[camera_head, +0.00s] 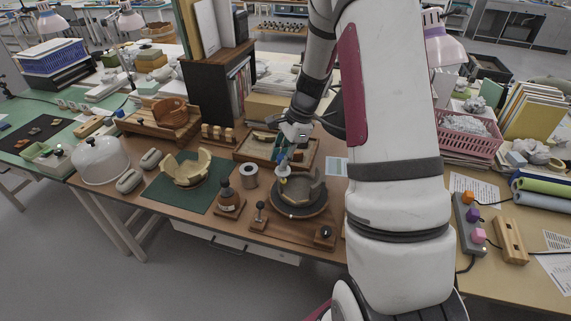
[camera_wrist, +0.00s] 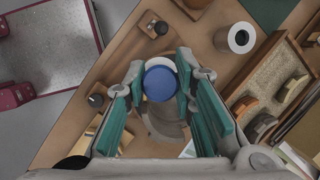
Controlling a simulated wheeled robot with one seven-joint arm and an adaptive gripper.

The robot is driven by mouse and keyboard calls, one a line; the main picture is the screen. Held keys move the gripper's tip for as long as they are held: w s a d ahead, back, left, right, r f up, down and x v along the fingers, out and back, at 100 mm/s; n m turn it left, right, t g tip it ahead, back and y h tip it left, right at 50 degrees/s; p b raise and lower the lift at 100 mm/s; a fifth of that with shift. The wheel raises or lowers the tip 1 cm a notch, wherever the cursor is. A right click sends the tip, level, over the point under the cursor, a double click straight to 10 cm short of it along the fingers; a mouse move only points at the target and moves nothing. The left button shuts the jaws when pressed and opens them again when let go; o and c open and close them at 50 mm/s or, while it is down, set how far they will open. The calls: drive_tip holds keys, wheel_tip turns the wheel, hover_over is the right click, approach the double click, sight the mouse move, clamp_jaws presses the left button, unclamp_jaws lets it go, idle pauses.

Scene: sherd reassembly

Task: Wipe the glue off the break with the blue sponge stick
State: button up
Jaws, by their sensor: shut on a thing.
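My gripper (camera_head: 286,156) is above the round turntable (camera_head: 299,212) near the front of the wooden bench. It is shut on the blue sponge stick (camera_wrist: 160,83), whose round blue end with a pale rim shows between the teal finger pads in the wrist view. In the head view the stick points down, with a yellow part low on it, at the left side of the grey broken bowl (camera_head: 305,190) on the turntable. The bowl's grey wall also shows below the stick in the wrist view (camera_wrist: 168,124). Contact with the break cannot be told, and no glue is distinguishable.
A wooden tray (camera_head: 240,153) with sherds lies behind the turntable. A cream broken bowl (camera_head: 187,168) sits on a green mat (camera_head: 160,190).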

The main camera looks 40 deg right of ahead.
drive_tip(key=shift+s+r+p, duration=0.2)
drive_tip(key=shift+p, duration=0.3)
drive_tip(key=shift+w+f, duration=0.2)
drive_tip(key=shift+f, duration=0.2)
drive_tip(key=shift+w+d+f+b, duration=0.25)
drive_tip(key=shift+f+b, duration=0.3)
drive_tip(key=shift+f, duration=0.8)
drive_tip(key=shift+w+d+f+b, duration=0.1)
drive_tip(key=shift+d+f+b, duration=0.35)
drive_tip(key=shift+f, duration=0.9)
drive_tip(key=shift+w+d+f+b, duration=0.15)
drive_tip(key=shift+f+b, duration=0.5)
drive_tip(key=shift+f, duration=0.7)
drive_tip(key=s, duration=0.1)
drive_tip(key=p, duration=0.5)
approach(284, 175)
drive_tip(key=shift+s+d+f, duration=0.2)
drive_tip(key=shift+s+f, duration=0.15)
drive_tip(key=shift+f, duration=0.3)
drive_tip(key=shift+s+d+f, duration=0.25)
drive_tip(key=shift+s+f, duration=0.1)
drive_tip(key=shift+f, duration=0.35)
drive_tip(key=shift+s+d+f, duration=0.2)
drive_tip(key=shift+s+f, duration=0.2)
drive_tip(key=shift+f, duration=0.25)
